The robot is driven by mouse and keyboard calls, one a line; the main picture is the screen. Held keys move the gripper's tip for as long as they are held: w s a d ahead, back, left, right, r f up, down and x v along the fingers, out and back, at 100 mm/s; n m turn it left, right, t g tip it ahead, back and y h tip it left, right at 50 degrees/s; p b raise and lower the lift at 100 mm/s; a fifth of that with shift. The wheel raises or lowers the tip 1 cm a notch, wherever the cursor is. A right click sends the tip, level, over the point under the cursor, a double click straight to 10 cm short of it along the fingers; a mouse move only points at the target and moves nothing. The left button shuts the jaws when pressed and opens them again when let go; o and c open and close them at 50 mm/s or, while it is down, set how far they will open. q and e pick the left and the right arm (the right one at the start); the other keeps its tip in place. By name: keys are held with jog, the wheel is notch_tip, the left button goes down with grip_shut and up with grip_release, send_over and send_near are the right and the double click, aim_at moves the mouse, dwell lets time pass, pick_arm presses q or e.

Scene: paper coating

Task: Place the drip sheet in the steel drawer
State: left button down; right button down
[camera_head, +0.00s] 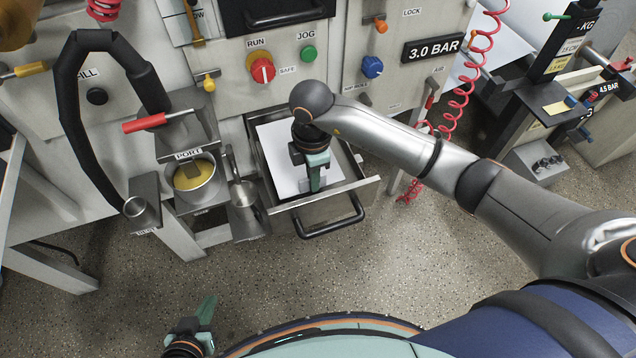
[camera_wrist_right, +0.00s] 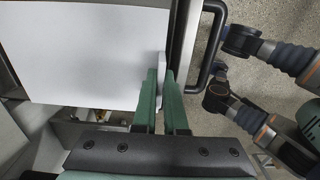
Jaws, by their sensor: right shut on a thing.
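The white drip sheet (camera_head: 280,150) lies inside the pulled-out steel drawer (camera_head: 345,192), mostly flat as far as I can see. In the right wrist view the sheet (camera_wrist_right: 85,55) fills the upper left, with the drawer's front wall and dark handle (camera_wrist_right: 205,55) to its right. My right gripper (camera_head: 314,186) reaches down into the drawer from above. Its green fingers (camera_wrist_right: 160,78) are shut on the sheet's edge near the front wall; the fingers hide part of that edge. My left gripper (camera_head: 207,308) is low at the left, away from the drawer; its jaw opening is unclear.
A red-handled tool (camera_head: 145,122) and a black hose (camera_head: 72,110) are farther left. A coiled red hose (camera_head: 465,90) hangs at right. The floor before the drawer is clear.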

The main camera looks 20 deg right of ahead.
jog(key=shift+w+d+f, duration=0.3)
jog(key=shift+f, duration=0.2)
jog(key=shift+w+d+f, duration=0.25)
jog(key=shift+d+f, duration=0.05)
jog(key=shift+f, duration=0.15)
jog(key=shift+w+d+f, duration=0.1)
jog(key=shift+f, duration=0.85)
jog(key=shift+w+d+f, duration=0.1)
jog(key=shift+f, duration=0.8)
jog(key=shift+b, duration=0.3)
jog(key=shift+f, duration=0.2)
jog(key=c, duration=1.2)
grip_release()
jog(key=shift+c, duration=0.2)
notch_tip(320, 180, up, 12)
jog(key=p, duration=0.1)
jog(key=shift+r, duration=0.25)
